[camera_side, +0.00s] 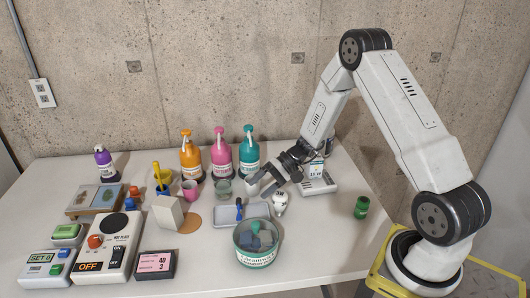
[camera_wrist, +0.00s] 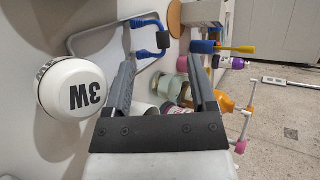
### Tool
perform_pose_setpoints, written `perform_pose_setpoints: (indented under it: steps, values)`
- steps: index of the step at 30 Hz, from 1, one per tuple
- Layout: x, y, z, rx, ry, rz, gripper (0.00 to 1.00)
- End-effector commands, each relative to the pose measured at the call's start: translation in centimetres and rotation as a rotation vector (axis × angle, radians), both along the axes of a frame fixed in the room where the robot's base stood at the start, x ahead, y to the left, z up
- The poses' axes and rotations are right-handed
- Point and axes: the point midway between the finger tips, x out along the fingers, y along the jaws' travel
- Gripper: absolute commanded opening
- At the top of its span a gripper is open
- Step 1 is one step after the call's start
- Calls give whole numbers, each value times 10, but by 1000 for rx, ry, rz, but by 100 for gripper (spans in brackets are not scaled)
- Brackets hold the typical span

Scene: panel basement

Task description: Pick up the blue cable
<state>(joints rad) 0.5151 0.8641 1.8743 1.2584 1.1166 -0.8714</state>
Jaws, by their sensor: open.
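The blue cable (camera_wrist: 148,25) shows in the wrist view as a short curved piece with a black part (camera_wrist: 163,40) on it. In the side view the blue cable (camera_side: 239,209) lies on the shallow grey tray (camera_side: 222,217) in the middle of the table. My gripper (camera_side: 259,186) is open and empty, above the table at the tray's back right. In the wrist view its two fingers (camera_wrist: 160,72) are apart, with the cable beyond the left fingertip and not between them.
A round bin (camera_side: 257,261) stands in front of the tray. Spray bottles (camera_side: 221,153) stand behind. A beige block (camera_side: 167,213) is left. The front right is mostly clear.

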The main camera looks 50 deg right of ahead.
Motion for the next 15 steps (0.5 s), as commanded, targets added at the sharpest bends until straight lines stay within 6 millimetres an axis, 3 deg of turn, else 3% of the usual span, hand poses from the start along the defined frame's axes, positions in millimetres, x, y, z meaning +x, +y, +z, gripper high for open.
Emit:
perform_pose_setpoints:
  steps: [15]
  values:
    - [8, 17, -11, -2, 1, 0, 73]
